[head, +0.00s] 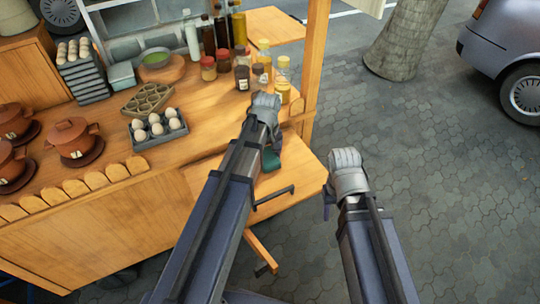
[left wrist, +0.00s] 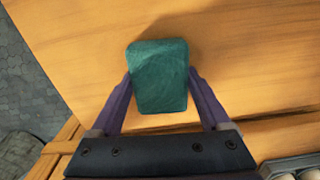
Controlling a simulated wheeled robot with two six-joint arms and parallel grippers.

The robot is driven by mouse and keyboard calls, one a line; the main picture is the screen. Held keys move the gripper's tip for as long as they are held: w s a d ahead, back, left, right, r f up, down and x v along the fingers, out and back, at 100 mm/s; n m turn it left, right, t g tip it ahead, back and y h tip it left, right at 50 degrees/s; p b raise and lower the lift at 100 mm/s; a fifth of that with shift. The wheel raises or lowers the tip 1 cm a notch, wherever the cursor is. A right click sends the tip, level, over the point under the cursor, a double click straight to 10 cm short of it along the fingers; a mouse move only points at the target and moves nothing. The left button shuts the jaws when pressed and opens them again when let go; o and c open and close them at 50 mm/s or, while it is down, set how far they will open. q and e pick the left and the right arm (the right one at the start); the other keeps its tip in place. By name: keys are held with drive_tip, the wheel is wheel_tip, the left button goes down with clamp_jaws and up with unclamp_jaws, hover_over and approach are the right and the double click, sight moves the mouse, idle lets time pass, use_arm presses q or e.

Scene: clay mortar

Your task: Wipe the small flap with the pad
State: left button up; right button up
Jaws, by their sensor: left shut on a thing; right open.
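The small flap (head: 300,180) is a pale wooden panel at the right end of the stall counter, level with a dark bracket below. My left gripper (head: 266,150) is over its left part, shut on a teal pad (head: 271,160). In the left wrist view the pad (left wrist: 158,75) sits between both fingers, flat side over bare wood, with a soft shadow beside it. I cannot tell whether it touches the wood. My right gripper (head: 328,200) is open and empty, right of the flap over the pavement; its fingers are mostly hidden.
Jars and bottles (head: 242,75) stand on the counter behind my left gripper. An egg tray (head: 158,129) and brown clay pots (head: 73,142) are to the left. A wooden post (head: 316,60) rises behind the flap. Open pavement (head: 450,190) lies right.

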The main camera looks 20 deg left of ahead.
use_arm(q)
drive_tip(key=shift+s+a, duration=0.1)
drive_tip(key=shift+s, duration=0.05)
drive_tip(key=shift+a+r+p, duration=0.1)
drive_tip(key=shift+r+p, duration=0.65)
drive_tip(key=shift+p, duration=0.15)
wheel_tip(320, 180, up, 4)
drive_tip(key=p, duration=0.4)
drive_tip(key=shift+r, duration=0.15)
wheel_tip(320, 180, up, 3)
drive_tip(key=p, duration=0.3)
drive_tip(key=shift+r, duration=0.1)
